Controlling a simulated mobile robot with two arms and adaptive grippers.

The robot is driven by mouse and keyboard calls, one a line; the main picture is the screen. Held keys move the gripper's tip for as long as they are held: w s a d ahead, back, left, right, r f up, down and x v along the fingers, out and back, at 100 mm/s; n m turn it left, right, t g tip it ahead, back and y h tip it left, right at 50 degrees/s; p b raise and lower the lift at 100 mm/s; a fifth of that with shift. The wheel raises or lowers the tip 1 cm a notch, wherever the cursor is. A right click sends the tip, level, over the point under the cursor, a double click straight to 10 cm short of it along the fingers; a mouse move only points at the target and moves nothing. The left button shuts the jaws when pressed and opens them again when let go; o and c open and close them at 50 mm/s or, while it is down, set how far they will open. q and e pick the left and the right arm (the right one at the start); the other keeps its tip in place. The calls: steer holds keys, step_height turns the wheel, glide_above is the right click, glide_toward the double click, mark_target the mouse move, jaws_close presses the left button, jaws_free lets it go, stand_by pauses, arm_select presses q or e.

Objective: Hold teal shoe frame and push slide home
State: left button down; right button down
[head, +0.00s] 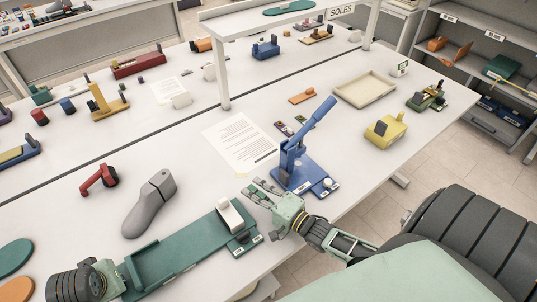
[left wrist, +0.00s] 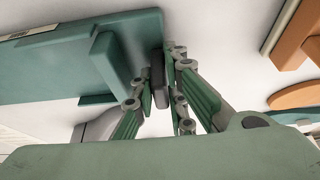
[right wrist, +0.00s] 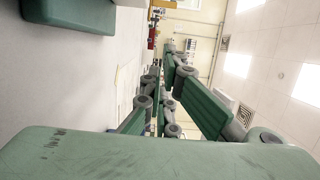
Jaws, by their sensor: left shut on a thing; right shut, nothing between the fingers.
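The teal shoe frame (head: 165,262) lies on the white table at the lower middle of the head view. A teal slide with a cream block (head: 236,216) on it sits at its right end. In the left wrist view my left gripper (left wrist: 158,75) is shut on a dark grey grip piece (left wrist: 157,88) at the end of the teal frame (left wrist: 75,55). In the head view its fingers are hidden behind the wrist. My right gripper (head: 256,190) is shut and empty, just beyond the slide's right end, apart from it. A teal part (right wrist: 75,12) shows at the top left of the right wrist view.
A blue lever press (head: 300,165) stands close beyond my right gripper. A grey shoe last (head: 150,203) and a red clamp (head: 99,180) lie behind the frame. A printed sheet (head: 240,143) lies flat farther back. Orange and teal soles (head: 15,290) are at the far left.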

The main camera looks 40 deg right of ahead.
mark_target(229, 213)
steer(key=a, duration=0.2)
steer(key=shift+a, duration=0.35)
steer(key=shift+s+a, duration=0.15)
steer(key=shift+a, duration=0.55)
steer(key=shift+a, duration=1.75)
steer(key=shift+d, duration=0.1)
